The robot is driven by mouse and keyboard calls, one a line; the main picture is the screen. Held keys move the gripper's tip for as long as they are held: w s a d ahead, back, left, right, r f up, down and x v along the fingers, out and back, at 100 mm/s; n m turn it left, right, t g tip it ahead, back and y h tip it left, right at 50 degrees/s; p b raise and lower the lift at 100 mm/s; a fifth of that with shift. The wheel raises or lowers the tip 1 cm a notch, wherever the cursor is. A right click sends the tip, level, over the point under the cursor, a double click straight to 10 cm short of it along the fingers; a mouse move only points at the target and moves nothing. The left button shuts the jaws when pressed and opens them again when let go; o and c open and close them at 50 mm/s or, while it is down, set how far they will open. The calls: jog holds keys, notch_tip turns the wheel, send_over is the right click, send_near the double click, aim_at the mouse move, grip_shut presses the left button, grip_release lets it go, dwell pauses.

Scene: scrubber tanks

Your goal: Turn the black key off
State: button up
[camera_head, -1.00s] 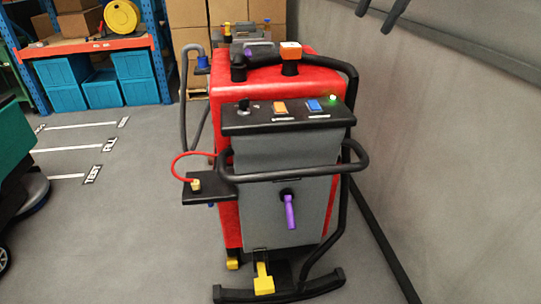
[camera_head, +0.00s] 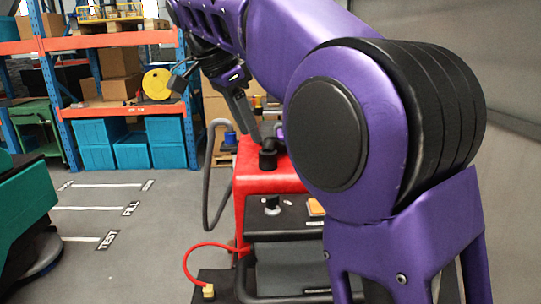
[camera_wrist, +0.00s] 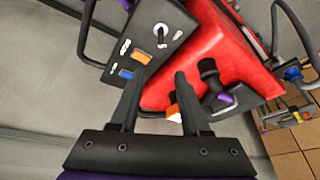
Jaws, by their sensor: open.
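The black key (camera_head: 271,205) stands on the left part of the dark control panel (camera_head: 288,219) of the red and grey scrubber (camera_head: 262,172). It also shows in the wrist view (camera_wrist: 160,31), on a pale round base near the panel's end. An orange switch (camera_wrist: 141,57) and a blue switch (camera_wrist: 126,73) sit beside it on the panel. My gripper (camera_wrist: 157,78) is open and empty, apart from the key. In the head view my gripper (camera_head: 240,122) hangs above and behind the panel. My purple arm hides the panel's right part.
A red hose (camera_head: 200,252) loops at the left. Black pipes (camera_wrist: 210,72) rise from the red top. A grey wall is at the right. Open floor (camera_head: 110,225) lies to the left.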

notch_tip(320, 180, down, 4)
jog(key=b, duration=0.2)
send_near(272, 196)
jog(key=shift+g, duration=0.3)
jog(key=x, duration=0.4)
jog(key=b+x, duration=0.1)
jog(key=x, duration=0.4)
jog(key=shift+w, duration=0.25)
jog(key=shift+c, duration=0.3)
grip_shut()
